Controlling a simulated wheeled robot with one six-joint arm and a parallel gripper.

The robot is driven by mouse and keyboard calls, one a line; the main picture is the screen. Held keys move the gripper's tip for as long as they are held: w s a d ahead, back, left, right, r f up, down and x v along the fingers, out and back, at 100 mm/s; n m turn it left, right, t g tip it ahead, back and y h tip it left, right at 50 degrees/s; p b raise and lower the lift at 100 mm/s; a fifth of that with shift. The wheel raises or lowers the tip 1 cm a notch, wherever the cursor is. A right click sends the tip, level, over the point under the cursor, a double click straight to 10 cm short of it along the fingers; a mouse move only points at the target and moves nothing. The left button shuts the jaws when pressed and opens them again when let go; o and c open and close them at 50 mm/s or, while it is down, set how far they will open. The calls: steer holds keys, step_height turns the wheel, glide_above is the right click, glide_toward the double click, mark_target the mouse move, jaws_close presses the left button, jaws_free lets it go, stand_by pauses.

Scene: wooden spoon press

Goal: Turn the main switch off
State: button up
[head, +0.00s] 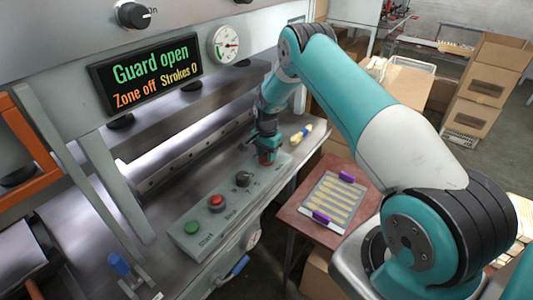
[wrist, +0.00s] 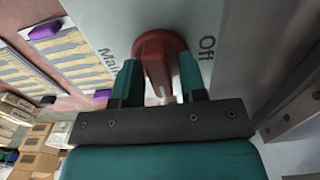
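The main switch is a red rotary knob (wrist: 160,58) on a grey panel, with the words "Main" to its left and "Off" to its right in the wrist view. In the head view the red knob (head: 266,158) shows at the far end of the control box (head: 222,210), under my gripper. My gripper (wrist: 162,88) has its two teal fingers on either side of the knob's raised grip, with narrow gaps that suggest it is not clamped. The knob's exact pointing direction is hard to tell.
The control box also carries a green button (head: 192,227), a red button (head: 216,201) and a black knob (head: 243,178). The display (head: 147,72) reads "Guard open", "Zone off", "Strokes 0". A yellow-and-blue object (head: 301,134) lies beyond my gripper.

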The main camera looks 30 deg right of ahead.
jaws_close()
steer(key=shift+b, duration=0.35)
steer(key=n+b, duration=0.2)
steer(key=shift+f+n+b, duration=0.2)
steer(key=shift+n+b, duration=0.15)
steer(key=shift+n, duration=0.05)
steer(key=n+b, duration=0.2)
steer(key=n, duration=0.1)
steer(key=shift+n+b, duration=0.3)
steer(key=shift+b, duration=0.1)
steer(key=n+b, duration=0.3)
steer(key=n, duration=0.2)
steer(key=shift+r, duration=0.15)
steer(key=n+b, duration=0.2)
steer(key=n, duration=0.4)
steer(key=shift+r, duration=0.1)
steer(key=shift+n, duration=0.4)
